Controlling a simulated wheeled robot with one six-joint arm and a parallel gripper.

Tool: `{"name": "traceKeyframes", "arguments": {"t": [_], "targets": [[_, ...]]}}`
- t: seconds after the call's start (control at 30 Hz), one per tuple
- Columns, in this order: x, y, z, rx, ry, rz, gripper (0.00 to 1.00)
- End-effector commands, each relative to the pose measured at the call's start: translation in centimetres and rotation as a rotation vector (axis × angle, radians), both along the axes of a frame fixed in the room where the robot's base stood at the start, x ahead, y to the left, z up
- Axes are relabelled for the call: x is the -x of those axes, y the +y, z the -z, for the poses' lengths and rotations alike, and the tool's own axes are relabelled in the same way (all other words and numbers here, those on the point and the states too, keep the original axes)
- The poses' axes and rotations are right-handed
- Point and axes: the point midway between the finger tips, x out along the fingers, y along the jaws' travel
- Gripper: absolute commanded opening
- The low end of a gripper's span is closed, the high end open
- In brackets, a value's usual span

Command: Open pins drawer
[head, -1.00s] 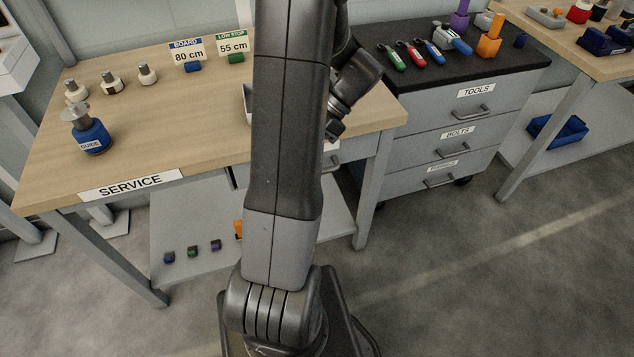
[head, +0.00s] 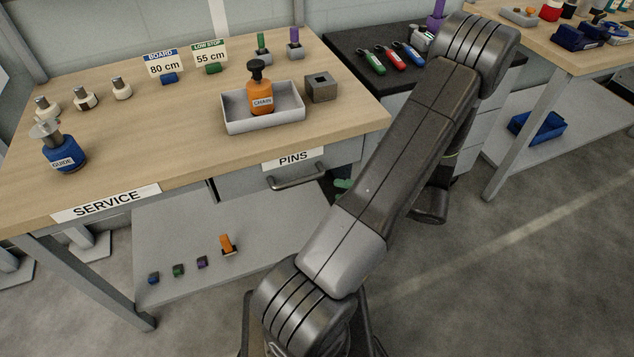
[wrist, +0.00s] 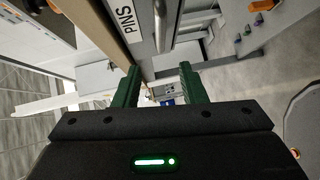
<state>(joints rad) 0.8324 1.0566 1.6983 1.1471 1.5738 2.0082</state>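The pins drawer (head: 340,161) is a grey drawer under the front edge of the service table, and it looks shut. A white PINS label (head: 293,159) is above its metal bar handle (head: 297,178). In the wrist view the label (wrist: 127,20) and the upright-looking handle (wrist: 160,24) are beyond my fingertips. My gripper (wrist: 159,80) has two green fingers spread apart with nothing held between them. In the head view a green finger (head: 343,187) shows just right of the handle, apart from it; my arm hides the rest.
On the service table (head: 190,130) are a grey tray (head: 285,122) with the orange CHAIN bottle (head: 262,91), a grey block (head: 321,87) and the blue GUIDE bottle (head: 62,150). A lower shelf (head: 180,235) holds small items. The tools cabinet (head: 345,47) stands to the right.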

Motion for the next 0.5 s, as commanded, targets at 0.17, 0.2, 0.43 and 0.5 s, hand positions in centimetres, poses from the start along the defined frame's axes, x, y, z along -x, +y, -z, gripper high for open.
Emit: {"name": "traceKeyframes", "arguments": {"t": [0.17,0.2,0.43,0.5], "targets": [[-0.3,0.5,0.5,-0.043,0.05,0.037,0.38],[-0.5,0.9,0.5,-0.043,0.05,0.036,0.38],[-2.2,4.6,1.0,-0.041,0.049,0.03,0.38],[-2.8,5.8,1.2,-0.04,0.048,0.029,0.38]]}}
